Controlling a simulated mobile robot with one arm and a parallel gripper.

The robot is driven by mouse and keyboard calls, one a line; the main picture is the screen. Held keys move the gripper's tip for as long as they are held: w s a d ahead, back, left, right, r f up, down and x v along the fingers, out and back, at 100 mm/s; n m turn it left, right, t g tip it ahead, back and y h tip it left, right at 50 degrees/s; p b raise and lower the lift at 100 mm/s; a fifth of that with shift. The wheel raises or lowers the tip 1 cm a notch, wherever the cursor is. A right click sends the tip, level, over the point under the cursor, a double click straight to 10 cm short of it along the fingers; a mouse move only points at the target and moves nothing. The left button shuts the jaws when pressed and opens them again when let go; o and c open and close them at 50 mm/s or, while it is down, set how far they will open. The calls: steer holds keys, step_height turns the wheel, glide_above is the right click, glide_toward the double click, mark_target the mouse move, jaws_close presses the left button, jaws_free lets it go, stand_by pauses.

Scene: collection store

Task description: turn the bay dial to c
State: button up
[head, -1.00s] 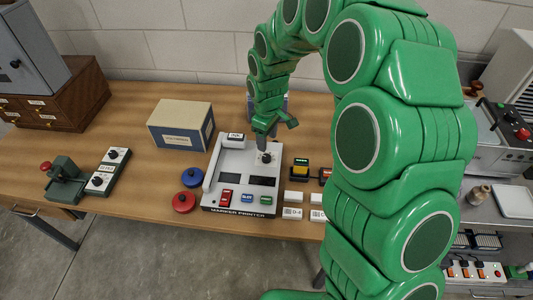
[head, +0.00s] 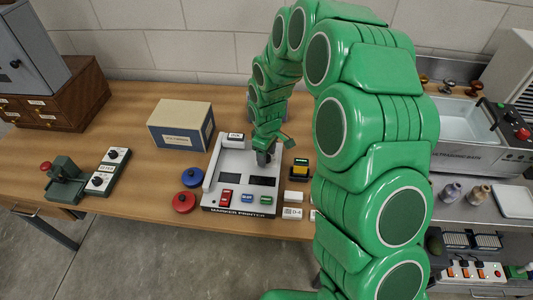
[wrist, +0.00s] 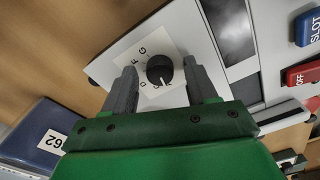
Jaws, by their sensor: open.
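The black round dial (wrist: 159,68) sits on a white lettered plate on the marker printer (head: 210,190). My gripper (wrist: 158,72) is open, with one finger on each side of the dial. I cannot tell whether the fingers touch it. In the head view my gripper (head: 264,158) is over the upper right of the printer and hides the dial.
The printer front has a red switch (head: 225,197), a blue button (head: 246,199) and a green one (head: 266,200). A cardboard box (head: 180,125) stands behind left. Red (head: 184,202) and blue (head: 192,177) discs lie left. A yellow-topped block (head: 300,168) is close on the right.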

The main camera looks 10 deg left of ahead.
steer(key=c, duration=1)
steer(key=shift+c, duration=0.2)
steer(key=shift+m, duration=3.1)
steer(key=o, duration=1)
steer(key=shift+o, duration=0.2)
steer(key=shift+r, duration=0.15)
